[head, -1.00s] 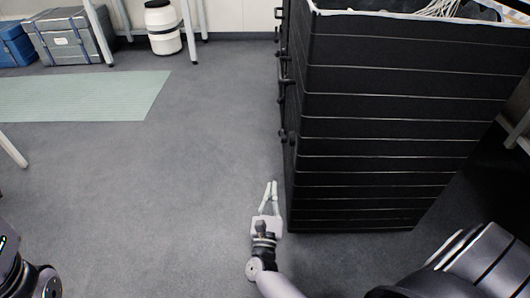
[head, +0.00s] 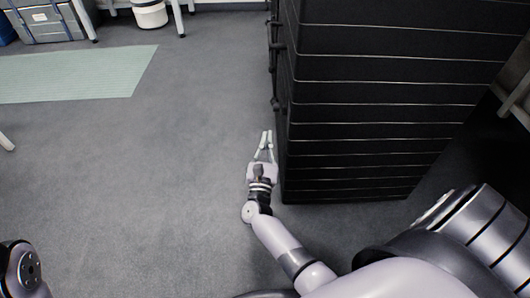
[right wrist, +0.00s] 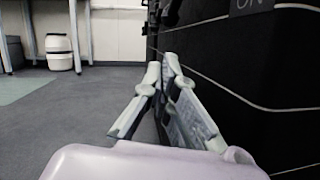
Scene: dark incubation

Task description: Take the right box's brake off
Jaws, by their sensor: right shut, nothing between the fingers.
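A tall black box (head: 400,105) with thin pale horizontal lines fills the right of the head view. Dark fittings (head: 274,60) stick out along its left side; I cannot tell a brake among them. The box wall also fills the right of the right wrist view (right wrist: 235,75), with a dark label (right wrist: 250,6) cut by the top edge. My right gripper (head: 266,134) is low beside the box's left side, just left of it, shut and empty. In the right wrist view its fingertips (right wrist: 162,66) meet, pointing forward along the wall. My left gripper is out of view.
Grey floor is open to the left, with a pale green mat (head: 75,75) on it. A grey case (head: 50,20) and a white tub (head: 150,14) stand at the back by table legs. The wall (right wrist: 115,35) is beyond.

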